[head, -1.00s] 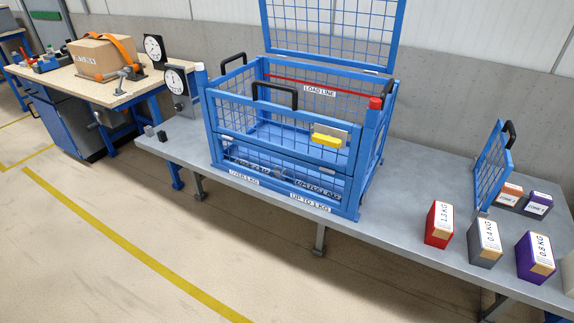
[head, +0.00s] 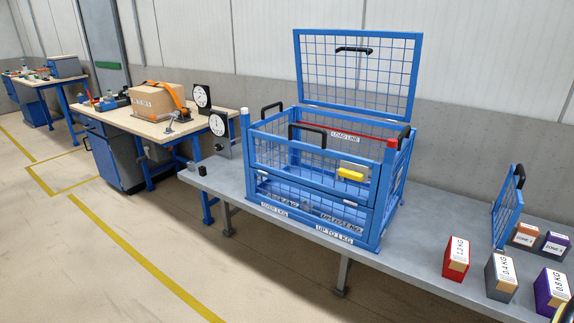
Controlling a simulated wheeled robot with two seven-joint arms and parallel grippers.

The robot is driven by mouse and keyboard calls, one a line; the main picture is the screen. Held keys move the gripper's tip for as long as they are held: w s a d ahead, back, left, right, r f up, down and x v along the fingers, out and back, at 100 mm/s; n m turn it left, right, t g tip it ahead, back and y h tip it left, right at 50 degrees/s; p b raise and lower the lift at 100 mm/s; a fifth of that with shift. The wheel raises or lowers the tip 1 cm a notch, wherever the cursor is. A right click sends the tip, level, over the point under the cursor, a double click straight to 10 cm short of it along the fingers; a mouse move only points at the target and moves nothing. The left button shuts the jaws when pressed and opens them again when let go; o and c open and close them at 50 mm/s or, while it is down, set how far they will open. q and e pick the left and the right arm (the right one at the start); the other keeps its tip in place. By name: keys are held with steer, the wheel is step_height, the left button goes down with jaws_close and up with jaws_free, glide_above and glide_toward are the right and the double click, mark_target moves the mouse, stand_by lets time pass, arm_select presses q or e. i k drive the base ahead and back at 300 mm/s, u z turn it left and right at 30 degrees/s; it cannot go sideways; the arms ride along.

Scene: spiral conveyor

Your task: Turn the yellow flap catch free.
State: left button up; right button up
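The yellow flap catch (head: 350,174) is a small yellow block on a grey plate, near the upper right of the front of the blue mesh cage (head: 305,185). It lies level along the top of the front mesh flap. The cage stands on a long grey table, with its blue mesh lid (head: 357,80) standing up open at the back. A red line and a "LOAD LINE" label show inside.
Red (head: 457,259), grey (head: 501,278) and purple (head: 551,291) weight blocks stand at the table's right. A blue mesh panel (head: 507,207) stands upright behind them. Two dials and a workbench (head: 158,122) with a strapped box are at the left. Floor in front is clear.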

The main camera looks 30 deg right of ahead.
mark_target(347, 173)
steer(key=u, duration=0.15)
steer(key=i, duration=1.4)
steer(key=z, duration=0.5)
